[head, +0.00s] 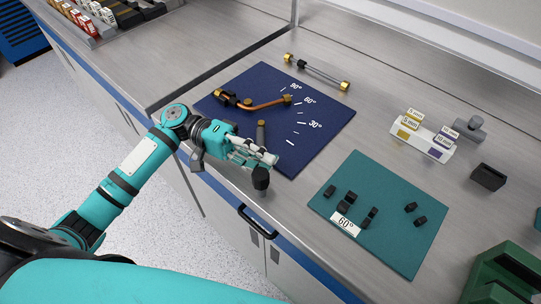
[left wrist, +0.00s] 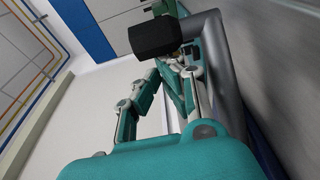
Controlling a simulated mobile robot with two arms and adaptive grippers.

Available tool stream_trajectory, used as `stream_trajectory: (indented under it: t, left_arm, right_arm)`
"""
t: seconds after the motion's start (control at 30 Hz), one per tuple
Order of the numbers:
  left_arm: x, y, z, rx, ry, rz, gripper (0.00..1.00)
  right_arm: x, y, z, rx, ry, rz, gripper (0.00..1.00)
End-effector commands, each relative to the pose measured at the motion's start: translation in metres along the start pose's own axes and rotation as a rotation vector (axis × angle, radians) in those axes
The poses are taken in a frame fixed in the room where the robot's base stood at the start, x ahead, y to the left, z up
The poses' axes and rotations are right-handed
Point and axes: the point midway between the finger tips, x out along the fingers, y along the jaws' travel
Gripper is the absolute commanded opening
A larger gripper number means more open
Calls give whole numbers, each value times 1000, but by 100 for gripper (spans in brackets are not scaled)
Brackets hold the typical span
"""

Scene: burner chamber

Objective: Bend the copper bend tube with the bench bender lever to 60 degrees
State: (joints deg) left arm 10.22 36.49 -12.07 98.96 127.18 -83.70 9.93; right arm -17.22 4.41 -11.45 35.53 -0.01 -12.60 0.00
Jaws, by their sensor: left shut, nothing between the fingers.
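The copper bend tube (head: 265,104) lies at the bench bender (head: 228,97) on the dark blue mat (head: 328,112). It is visibly bent and its brass end is near the white angle marks, between 90 and 60. The bender lever (head: 261,130) points toward the bench front and ends in a black knob (head: 261,180). My left gripper (head: 272,159) is shut and empty, lying across the lever just behind the knob; I cannot tell whether they touch. The left wrist view shows the black knob (left wrist: 155,36) near the finger linkages. My right gripper is out of view.
A teal mat (head: 410,245) with several black pieces and a 60° card (head: 344,223) lies at right. A labelled block (head: 424,139) stands behind it. A rod with brass ends (head: 318,71) lies behind the blue mat. A green box (head: 505,275) stands at lower right.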

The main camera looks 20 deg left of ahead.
Motion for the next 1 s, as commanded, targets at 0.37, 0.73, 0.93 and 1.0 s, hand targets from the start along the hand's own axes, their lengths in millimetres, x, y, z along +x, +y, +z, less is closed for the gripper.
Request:
stream_trajectory:
  t: [0.37, 0.73, 0.93, 1.0]
  left_arm:
    - [-1, 0, 1, 0, -1, 0, 0]
    - [-28, 0, 0, -1, 2, -2, 0]
    - [-72, 0, 0, -1, 4, -2, 0]
    - [-86, 0, 0, 0, 4, -1, 0]
  right_arm:
    - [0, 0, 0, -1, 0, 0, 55]
    - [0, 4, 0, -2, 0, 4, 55]
    - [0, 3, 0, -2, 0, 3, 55]
    - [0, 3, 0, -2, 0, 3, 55]
